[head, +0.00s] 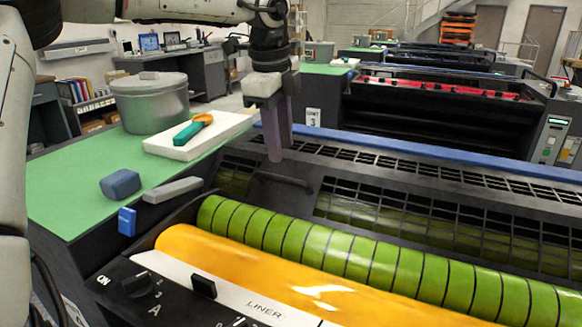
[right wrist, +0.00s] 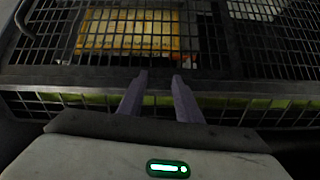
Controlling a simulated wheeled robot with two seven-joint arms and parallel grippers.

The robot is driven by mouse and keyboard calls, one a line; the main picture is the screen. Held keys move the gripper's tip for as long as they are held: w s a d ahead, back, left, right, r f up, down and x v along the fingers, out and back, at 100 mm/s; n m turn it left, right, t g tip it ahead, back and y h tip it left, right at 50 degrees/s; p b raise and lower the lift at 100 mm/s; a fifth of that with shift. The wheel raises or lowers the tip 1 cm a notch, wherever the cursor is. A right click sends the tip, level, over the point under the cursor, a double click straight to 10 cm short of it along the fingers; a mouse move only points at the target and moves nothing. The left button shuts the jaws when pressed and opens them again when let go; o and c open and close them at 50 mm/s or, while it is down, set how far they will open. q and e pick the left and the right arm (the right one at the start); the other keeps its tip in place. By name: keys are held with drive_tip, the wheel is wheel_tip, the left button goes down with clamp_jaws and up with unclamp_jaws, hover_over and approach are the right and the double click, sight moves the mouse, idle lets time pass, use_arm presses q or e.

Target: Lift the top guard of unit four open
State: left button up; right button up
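The nearest press unit has a dark mesh top guard (head: 430,187) lying down over its rear rollers, with green showing through the mesh. A dark bar handle (head: 285,181) is on the guard's left part. My left gripper (head: 275,157) points down just above and behind that handle, apparently clear of it. Its fingers overlap edge-on, so their gap is hidden. My right gripper (right wrist: 159,77) is open and empty in the right wrist view, over the mesh guard (right wrist: 215,50). A curved dark bar shows at the upper left there. The right gripper is outside the head view.
A green side top (head: 70,185) holds a grey pot (head: 150,103), a white slab (head: 200,137) with a green-and-orange tool, and a blue block (head: 120,184). Green and yellow rollers (head: 240,262) lie in front of the guard. A unit labelled 3 (head: 313,119) stands behind.

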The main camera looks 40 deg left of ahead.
sight(285, 178)
use_arm(q)
drive_tip(key=f, duration=0.2)
drive_tip(key=w+f, duration=0.1)
drive_tip(key=f, duration=0.4)
drive_tip(key=shift+w+a, duration=0.15)
drive_tip(key=shift+a, duration=0.05)
clamp_jaws()
